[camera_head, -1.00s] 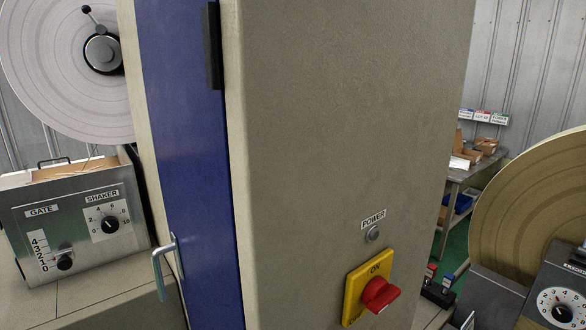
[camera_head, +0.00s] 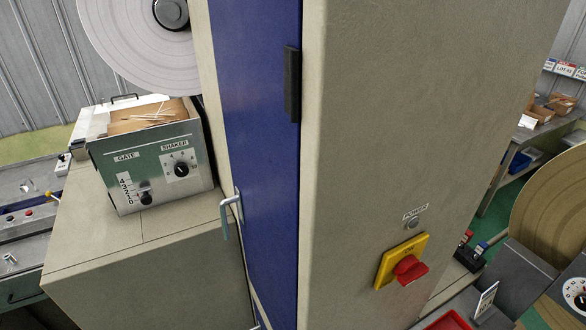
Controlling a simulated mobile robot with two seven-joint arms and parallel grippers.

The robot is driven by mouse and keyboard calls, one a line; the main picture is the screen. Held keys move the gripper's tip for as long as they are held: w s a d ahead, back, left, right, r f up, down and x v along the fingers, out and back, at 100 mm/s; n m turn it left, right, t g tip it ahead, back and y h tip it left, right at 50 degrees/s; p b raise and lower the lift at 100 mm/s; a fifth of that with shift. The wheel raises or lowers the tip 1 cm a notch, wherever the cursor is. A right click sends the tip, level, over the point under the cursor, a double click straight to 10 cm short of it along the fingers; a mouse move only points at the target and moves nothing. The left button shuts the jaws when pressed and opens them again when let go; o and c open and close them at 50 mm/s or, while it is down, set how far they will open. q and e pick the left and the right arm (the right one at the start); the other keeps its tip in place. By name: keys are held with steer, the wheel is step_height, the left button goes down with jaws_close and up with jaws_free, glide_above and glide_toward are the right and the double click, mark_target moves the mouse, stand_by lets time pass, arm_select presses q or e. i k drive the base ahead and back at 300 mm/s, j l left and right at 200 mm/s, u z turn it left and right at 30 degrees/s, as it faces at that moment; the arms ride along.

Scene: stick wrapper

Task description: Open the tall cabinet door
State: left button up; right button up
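The tall cabinet (camera_head: 420,110) stands upright in the middle of the head view, with a beige side facing me. Its narrow blue door (camera_head: 262,130) is seen at a steep angle on the left side and looks closed. A pale metal lever handle (camera_head: 229,213) sticks out at the door's left edge and hangs downward. A black hinge-like strip (camera_head: 292,84) sits at the door's right edge. Neither of my grippers shows in the view.
A gate and shaker box (camera_head: 160,165) holding sticks stands on a beige housing (camera_head: 150,265) left of the door. A red switch on a yellow plate (camera_head: 402,262) projects from the cabinet side. A tan disc (camera_head: 550,205) and a table (camera_head: 520,140) are at right.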

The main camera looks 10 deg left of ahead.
mark_target(258, 44)
steer(key=i+j+z, duration=0.2)
steer(key=j, duration=0.7)
steer(key=i+j+z, duration=0.2)
steer(key=j, duration=0.65)
steer(key=j+z, duration=0.2)
steer(key=j, duration=0.7)
steer(key=k, duration=0.05)
